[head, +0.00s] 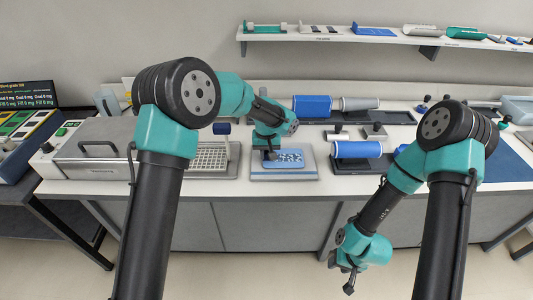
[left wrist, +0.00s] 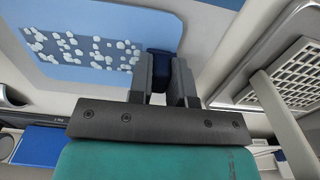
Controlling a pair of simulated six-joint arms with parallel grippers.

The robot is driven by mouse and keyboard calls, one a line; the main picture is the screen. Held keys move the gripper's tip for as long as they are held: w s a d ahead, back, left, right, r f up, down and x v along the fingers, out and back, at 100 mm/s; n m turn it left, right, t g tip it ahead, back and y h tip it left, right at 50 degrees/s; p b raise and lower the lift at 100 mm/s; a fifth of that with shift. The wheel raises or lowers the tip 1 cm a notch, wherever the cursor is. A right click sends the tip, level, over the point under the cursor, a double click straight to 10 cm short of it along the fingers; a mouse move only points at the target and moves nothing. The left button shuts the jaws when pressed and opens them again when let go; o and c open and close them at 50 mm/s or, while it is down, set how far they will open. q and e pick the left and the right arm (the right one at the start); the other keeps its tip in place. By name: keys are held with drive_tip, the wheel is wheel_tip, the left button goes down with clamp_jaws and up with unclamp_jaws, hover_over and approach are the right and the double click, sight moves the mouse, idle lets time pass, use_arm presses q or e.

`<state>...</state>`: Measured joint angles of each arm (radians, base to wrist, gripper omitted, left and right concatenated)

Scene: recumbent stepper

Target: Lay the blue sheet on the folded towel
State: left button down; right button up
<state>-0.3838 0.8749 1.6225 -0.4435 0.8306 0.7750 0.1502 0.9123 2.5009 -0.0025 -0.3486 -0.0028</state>
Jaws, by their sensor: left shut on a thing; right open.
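A blue sheet with white blotches (head: 284,157) lies flat on a pale grey-blue slab (head: 285,176) at the middle of the bench. The sheet also shows at the upper left of the left wrist view (left wrist: 75,25). My left gripper (head: 270,155) is over the sheet's left part. In the left wrist view its fingers (left wrist: 162,85) are shut on a small dark blue piece (left wrist: 160,62) beside the sheet's edge. I cannot tell whether that piece joins the sheet. No folded towel is clearly recognisable. My right gripper (head: 349,284) hangs low in front of the bench, open and empty.
A white rack (head: 210,157) stands left of the slab, with a grey lidded box (head: 92,150) further left. A blue roller (head: 357,149) is to the right, and a blue cylinder (head: 312,106) lies behind. A shelf (head: 345,36) runs along the wall above.

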use_arm(q)
drive_tip(key=shift+f, duration=0.3)
idle(0.4)
drive_tip(key=c, duration=0.7)
unclamp_jaws()
drive_tip(key=shift+o, duration=0.2)
drive_tip(key=shift+r, duration=0.1)
drive_tip(key=shift+r, duration=3.45)
wheel_tip(320, 180, up, 17)
drive_tip(key=shift+r, duration=0.2)
